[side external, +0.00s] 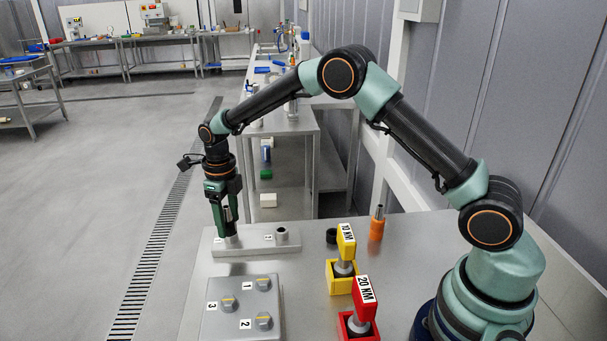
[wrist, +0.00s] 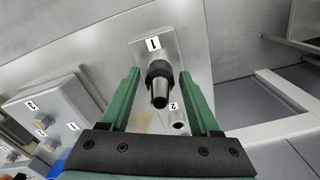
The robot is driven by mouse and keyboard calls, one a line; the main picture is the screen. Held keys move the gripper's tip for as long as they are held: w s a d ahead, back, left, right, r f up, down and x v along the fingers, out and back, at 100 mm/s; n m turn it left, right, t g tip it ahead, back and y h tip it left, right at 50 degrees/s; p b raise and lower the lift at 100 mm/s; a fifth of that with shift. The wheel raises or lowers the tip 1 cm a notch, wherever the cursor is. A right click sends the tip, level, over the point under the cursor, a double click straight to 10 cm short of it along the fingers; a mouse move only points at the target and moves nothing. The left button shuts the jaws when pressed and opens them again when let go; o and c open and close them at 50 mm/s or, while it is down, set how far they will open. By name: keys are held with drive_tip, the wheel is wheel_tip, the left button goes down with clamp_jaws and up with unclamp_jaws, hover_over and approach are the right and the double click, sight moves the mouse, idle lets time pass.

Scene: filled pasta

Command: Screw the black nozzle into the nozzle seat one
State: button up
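The black nozzle (wrist: 159,84), a black collar with a tapering grey metal tip, stands on the plate beside the label 1, at seat one. The collar hides that seat, so I cannot tell how far it is screwed in. In the side view the nozzle's metal tip (side external: 227,213) shows between the fingers. My gripper (side external: 225,232) points down over seat one. In the wrist view the green fingers of my gripper (wrist: 160,75) stand either side of the nozzle, with gaps visible; they are open. Seat two (side external: 281,235) is an empty metal cylinder on the same plate (side external: 255,249).
A grey box with several numbered knobs (side external: 240,310) stands in front of the plate. A yellow 10 NM tool (side external: 346,243) and red 20 NM tool (side external: 364,297) stand in holders to the right. An orange nozzle (side external: 377,228) and black ring (side external: 331,236) are behind them.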

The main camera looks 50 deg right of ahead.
idle(0.3)
drive_tip(key=n, duration=0.9)
drive_tip(key=shift+n, duration=0.3)
drive_tip(key=n, duration=0.4)
drive_tip(key=shift+n, duration=0.4)
drive_tip(key=n, duration=0.4)
drive_tip(key=shift+n, duration=0.4)
drive_tip(key=n, duration=0.3)
drive_tip(key=shift+n, duration=0.3)
drive_tip(key=n, duration=0.3)
drive_tip(key=shift+n, duration=0.4)
drive_tip(key=n, duration=0.3)
drive_tip(key=shift+n, duration=0.3)
drive_tip(key=n, duration=0.4)
